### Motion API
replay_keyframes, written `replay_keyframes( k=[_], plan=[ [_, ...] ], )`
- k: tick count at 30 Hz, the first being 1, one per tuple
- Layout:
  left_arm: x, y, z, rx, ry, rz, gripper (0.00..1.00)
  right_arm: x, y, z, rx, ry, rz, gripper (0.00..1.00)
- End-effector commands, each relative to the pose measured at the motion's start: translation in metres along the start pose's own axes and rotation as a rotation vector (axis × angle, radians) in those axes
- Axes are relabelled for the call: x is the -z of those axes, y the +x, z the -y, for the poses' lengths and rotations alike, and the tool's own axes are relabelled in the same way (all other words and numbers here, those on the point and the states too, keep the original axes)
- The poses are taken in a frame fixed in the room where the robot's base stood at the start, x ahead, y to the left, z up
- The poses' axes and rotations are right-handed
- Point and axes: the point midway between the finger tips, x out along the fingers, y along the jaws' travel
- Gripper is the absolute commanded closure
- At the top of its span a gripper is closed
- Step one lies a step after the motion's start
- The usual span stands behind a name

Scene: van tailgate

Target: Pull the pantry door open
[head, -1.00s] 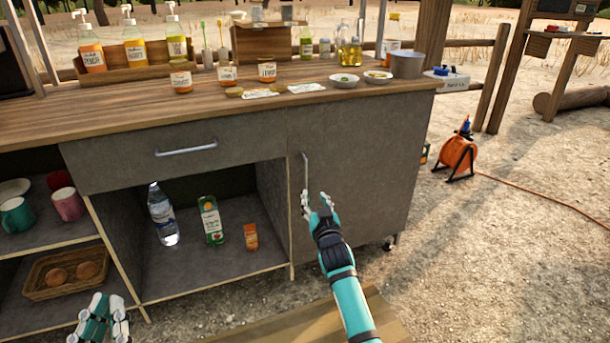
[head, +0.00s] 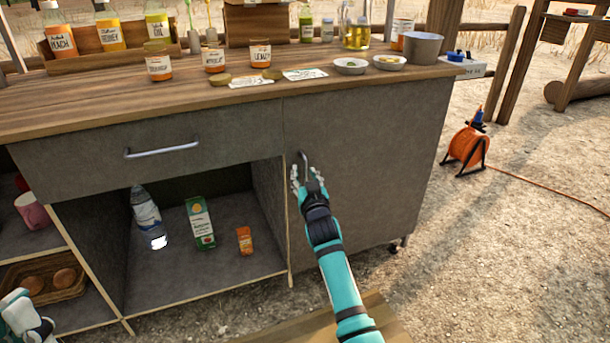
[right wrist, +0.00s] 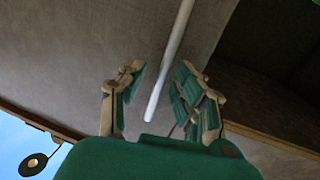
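The pantry door (head: 362,175) is the grey panel at the right of the cabinet, and it is shut. Its upright bar handle (head: 304,157) is near the door's upper left edge. My right gripper (head: 308,178) is at the lower part of this handle.
Left of the door is an open compartment with a water bottle (head: 148,217), a green carton (head: 200,222) and a small orange box (head: 244,240). A drawer with a handle (head: 162,149) is above. Jars and bowls stand on the worktop (head: 120,105). An orange cable reel (head: 466,147) stands on the ground at right.

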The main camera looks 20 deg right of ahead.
Motion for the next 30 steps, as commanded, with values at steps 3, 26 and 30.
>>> replay_keyframes(
  k=[3, 26, 30],
  plan=[
    [-0.0002, 0.0002, 0.0000, 0.000, 0.000, 0.001, 1.00, 0.0001, 0.0000, 0.0000, 0.000, 0.000, 0.000, 0.69],
    [-0.0006, 0.0003, 0.0001, 0.000, 0.001, 0.003, 1.00, -0.0004, -0.0001, -0.0001, 0.000, 0.000, 0.001, 1.00],
    [-0.0037, 0.0021, 0.0003, 0.000, 0.001, 0.022, 1.00, -0.0001, -0.0016, -0.0008, 0.003, -0.001, 0.001, 1.00]
  ],
)
